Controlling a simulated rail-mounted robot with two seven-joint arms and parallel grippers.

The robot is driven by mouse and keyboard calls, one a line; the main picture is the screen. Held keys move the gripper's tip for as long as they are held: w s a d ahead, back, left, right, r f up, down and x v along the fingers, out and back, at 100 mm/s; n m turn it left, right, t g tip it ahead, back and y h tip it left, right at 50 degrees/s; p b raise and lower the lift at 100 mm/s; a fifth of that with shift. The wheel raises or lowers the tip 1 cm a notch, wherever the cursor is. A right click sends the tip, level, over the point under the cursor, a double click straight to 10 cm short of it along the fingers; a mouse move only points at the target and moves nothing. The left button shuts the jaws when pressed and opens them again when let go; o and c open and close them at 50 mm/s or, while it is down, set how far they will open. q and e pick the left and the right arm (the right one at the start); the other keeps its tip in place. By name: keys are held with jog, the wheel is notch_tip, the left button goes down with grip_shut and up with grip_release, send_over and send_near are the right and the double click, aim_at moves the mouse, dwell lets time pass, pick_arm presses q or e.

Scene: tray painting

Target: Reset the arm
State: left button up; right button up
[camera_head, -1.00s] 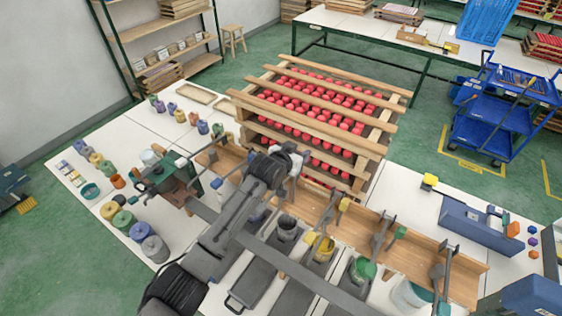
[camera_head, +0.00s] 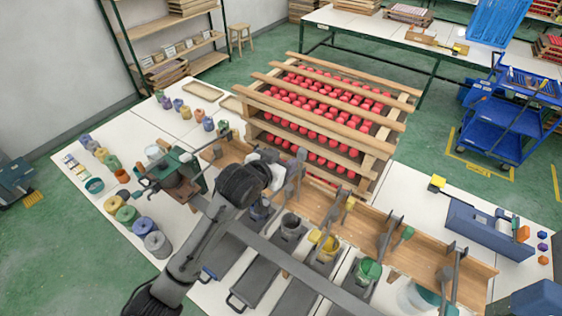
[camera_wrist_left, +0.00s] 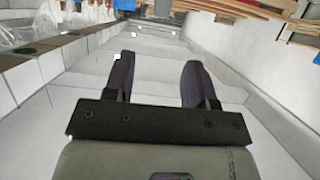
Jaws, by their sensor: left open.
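My left arm comes in from the lower left in the head view and reaches over the near table. Its dark wrist (camera_head: 240,185) is above the row of paint pots, in front of the rack of red pieces. The fingers cannot be made out in that view. In the left wrist view my left gripper (camera_wrist_left: 160,78) shows two dark fingers wide apart with nothing between them. My right gripper does not show.
A wooden rack of red pieces (camera_head: 270,81) stands behind the wrist. A green pot (camera_head: 368,270) and a yellow pot (camera_head: 326,247) stand in the near row. Coloured jars (camera_head: 157,244) crowd the table's left end. A blue trolley (camera_head: 505,125) is at the right.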

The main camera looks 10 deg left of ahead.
pick_arm(q)
jog(key=shift+s, duration=0.1)
dwell(0.4)
jog(key=s+a+r+y, duration=0.45)
jog(key=s+a, duration=0.25)
jog(key=s, duration=0.2)
jog(key=s+a+f+n+g+p, duration=0.1)
jog(key=s+a+f+g+p, duration=0.1)
jog(key=s+f, duration=0.5)
jog(key=s+a+f+n+g+p, duration=0.1)
jog(key=s+f+g, duration=0.3)
jog(key=s, duration=1.1)
jog(key=s+a+f+n+g+y+p, duration=0.1)
jog(key=s+a+f+g+p, duration=0.1)
jog(key=s+f, duration=0.9)
jog(key=shift+s+a+g+p, duration=0.45)
jog(key=shift+a+p, duration=0.3)
jog(key=shift+a, duration=0.2)
